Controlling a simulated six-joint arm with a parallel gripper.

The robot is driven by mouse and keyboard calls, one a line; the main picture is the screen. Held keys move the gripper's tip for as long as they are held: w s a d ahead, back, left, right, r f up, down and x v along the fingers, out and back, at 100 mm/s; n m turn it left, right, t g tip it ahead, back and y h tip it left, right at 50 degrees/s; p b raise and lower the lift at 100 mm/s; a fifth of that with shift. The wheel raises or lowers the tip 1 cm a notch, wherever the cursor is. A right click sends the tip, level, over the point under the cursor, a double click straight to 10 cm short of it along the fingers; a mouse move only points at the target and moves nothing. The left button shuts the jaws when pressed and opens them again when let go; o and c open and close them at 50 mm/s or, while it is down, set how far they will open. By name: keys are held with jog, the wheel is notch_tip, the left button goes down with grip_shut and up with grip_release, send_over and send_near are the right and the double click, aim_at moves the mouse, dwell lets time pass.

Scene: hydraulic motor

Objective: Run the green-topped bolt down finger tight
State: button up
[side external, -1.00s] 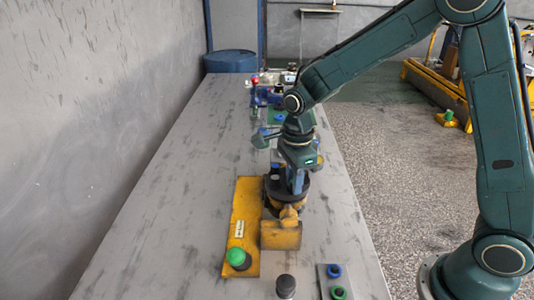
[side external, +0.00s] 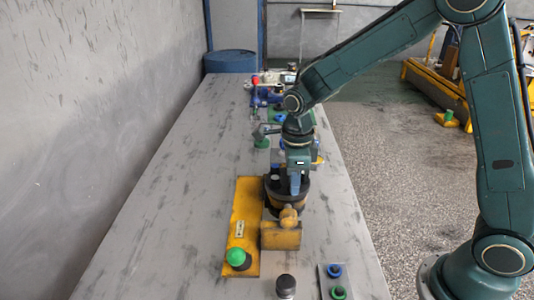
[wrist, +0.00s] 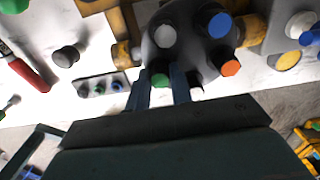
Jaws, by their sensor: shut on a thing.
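The dark hydraulic motor (side external: 285,195) stands on a yellow mount (side external: 281,236) in the side view. In the wrist view, its dark round face (wrist: 188,40) carries bolts with white, blue and orange tops. The green-topped bolt (wrist: 160,80) shows between my two fingers at the near edge of that face. My gripper (wrist: 163,88) is shut on this bolt. In the side view, my gripper (side external: 296,190) points down onto the motor's top and the green top cannot be made out there. How deep the bolt sits is hidden.
A yellow plate (side external: 245,215) with a green knob (side external: 236,256) lies left of the mount. A dark-capped peg (side external: 286,286) and a small plate with blue and green pieces (side external: 335,280) stand in front. Several things crowd the table behind. The table's left side is clear.

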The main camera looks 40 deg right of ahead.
jog(key=shift+m, duration=1.2)
jog(key=o, duration=0.5)
jog(key=shift+o, duration=0.2)
jog(key=shift+r, duration=0.1)
jog(key=shift+r, duration=2.15)
